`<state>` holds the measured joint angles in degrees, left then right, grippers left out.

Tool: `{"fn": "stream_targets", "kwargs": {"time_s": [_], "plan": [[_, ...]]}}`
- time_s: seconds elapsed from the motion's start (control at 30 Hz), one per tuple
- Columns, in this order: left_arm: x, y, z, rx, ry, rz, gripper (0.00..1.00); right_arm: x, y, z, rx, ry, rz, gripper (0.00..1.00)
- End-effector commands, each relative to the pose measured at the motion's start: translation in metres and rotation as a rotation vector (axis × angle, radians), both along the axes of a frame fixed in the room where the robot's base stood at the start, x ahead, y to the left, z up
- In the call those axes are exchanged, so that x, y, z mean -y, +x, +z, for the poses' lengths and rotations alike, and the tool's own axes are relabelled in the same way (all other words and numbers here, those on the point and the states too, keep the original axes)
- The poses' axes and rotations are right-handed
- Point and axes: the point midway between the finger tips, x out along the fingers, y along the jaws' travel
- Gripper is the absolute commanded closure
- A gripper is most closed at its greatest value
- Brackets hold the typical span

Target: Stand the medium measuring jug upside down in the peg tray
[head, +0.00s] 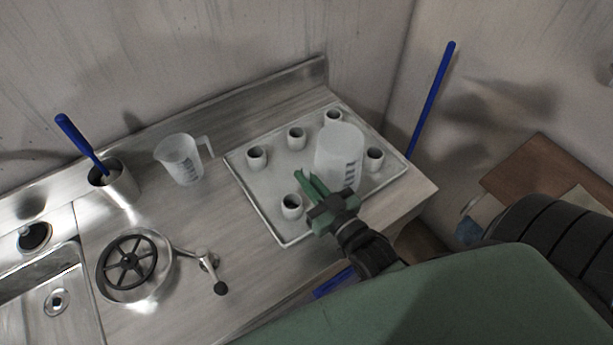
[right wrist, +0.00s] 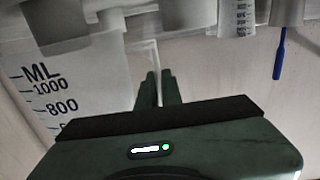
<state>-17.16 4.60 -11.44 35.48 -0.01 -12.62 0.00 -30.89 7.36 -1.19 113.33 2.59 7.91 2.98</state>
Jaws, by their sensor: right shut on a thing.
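The translucent measuring jug (head: 341,150), taken as the medium one, is upside down over the right part of the peg tray (head: 260,208). Several pale round pegs (head: 257,157) stand around the jug. Whether its rim touches the tray, and any peg beneath it, is hidden. My left gripper is not in view.
A smaller jug (head: 180,160) stands upright left of the tray. A blue pole (head: 432,98) leans behind the counter's right end.

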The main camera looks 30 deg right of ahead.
Motion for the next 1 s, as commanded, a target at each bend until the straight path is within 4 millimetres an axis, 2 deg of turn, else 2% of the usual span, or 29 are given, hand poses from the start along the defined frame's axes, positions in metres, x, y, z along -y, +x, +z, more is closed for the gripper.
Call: {"fn": "stream_targets", "kwargs": {"time_s": [1.0], "plan": [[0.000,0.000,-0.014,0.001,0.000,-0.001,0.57,0.000,0.000,-0.023,0.002,0.000,0.000,1.00]]}}
